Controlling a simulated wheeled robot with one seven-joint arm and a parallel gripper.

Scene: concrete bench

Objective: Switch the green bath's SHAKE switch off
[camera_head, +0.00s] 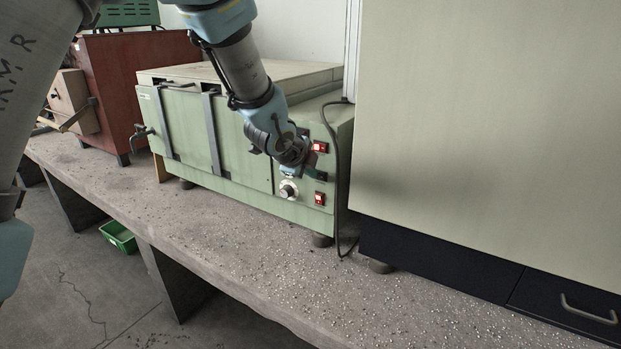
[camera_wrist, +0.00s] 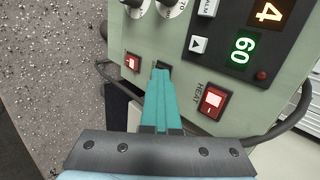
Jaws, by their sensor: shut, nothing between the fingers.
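The green bath (camera_head: 215,130) stands on the bench, its control panel at the right end of its front. My gripper (camera_head: 316,175) is at this panel with its teal fingers shut and empty. In the wrist view, the fingertips (camera_wrist: 161,75) are over a dark middle switch (camera_wrist: 163,65), mostly hidden; I cannot tell whether they touch it. A red switch labelled HEAT (camera_wrist: 213,102) is right of the fingers, and a smaller-looking red switch (camera_wrist: 132,62) is left. Both red switches look lit. No SHAKE label is readable.
Knobs (camera_wrist: 172,8) and a display reading 60 (camera_wrist: 243,50) share the panel. A black cable (camera_head: 334,190) hangs by the bath's right side. A large cream cabinet (camera_head: 490,120) stands close on the right. A red-brown box (camera_head: 130,85) is at left. The front bench top is clear.

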